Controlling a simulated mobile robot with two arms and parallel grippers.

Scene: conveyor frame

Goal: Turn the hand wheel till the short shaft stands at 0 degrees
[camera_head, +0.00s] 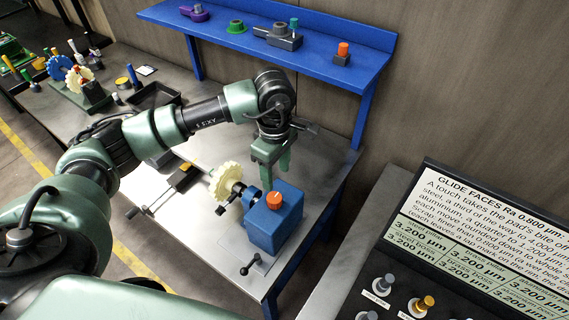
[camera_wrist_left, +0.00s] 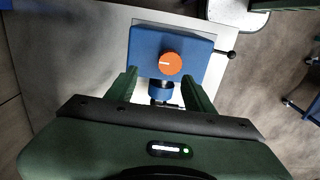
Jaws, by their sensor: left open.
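A blue gearbox-like block (camera_head: 272,232) stands on the light table top, with a round orange knob (camera_head: 274,201) on top. In the left wrist view the orange knob (camera_wrist_left: 171,64) has a white mark pointing left. A short dark shaft with a blue collar (camera_head: 252,194) leaves the block's left side towards a cream toothed wheel (camera_head: 225,183). I cannot tell for sure which part is the hand wheel, nor the shaft's angle. My left gripper (camera_head: 271,181) is open and empty, pointing down above and just behind the block. Its fingers (camera_wrist_left: 160,92) appear below the knob in the wrist view. My right gripper is not in view.
A blue shelf (camera_head: 320,37) with several small parts stands behind the table. A black-knobbed lever (camera_head: 250,265) lies in front of the block. A slide with a dark handle (camera_head: 170,188) is at the left. A sign panel (camera_head: 490,220) stands at the right.

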